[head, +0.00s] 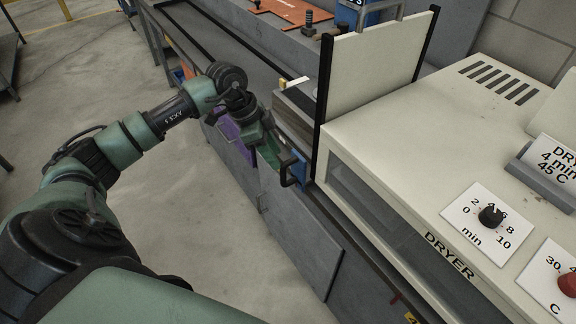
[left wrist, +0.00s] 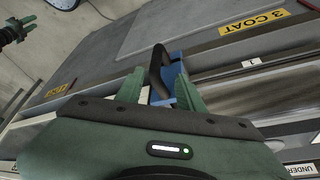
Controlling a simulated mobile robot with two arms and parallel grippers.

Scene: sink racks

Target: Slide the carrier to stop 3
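The carrier (head: 297,168) is a blue piece with a black handle (head: 286,176), at the bench's front edge left of the dryer. In the left wrist view the black handle (left wrist: 158,68) stands in front of the blue carrier body (left wrist: 184,92). My left gripper (head: 273,158) is at the handle. In the left wrist view its two green fingers (left wrist: 158,88) stand apart, one on each side of the handle, with a gap showing. Whether they touch it is hard to see. A small green and black part, probably my right gripper (left wrist: 14,32), shows at the upper left; its fingers are unclear.
A cream dryer (head: 400,130) with dials and a raised panel (head: 370,60) stands right of the carrier. A yellow "3 COAT" label (left wrist: 265,20) and a white "1" tag (left wrist: 253,62) mark the bench front. Open floor (head: 100,90) lies left of the bench.

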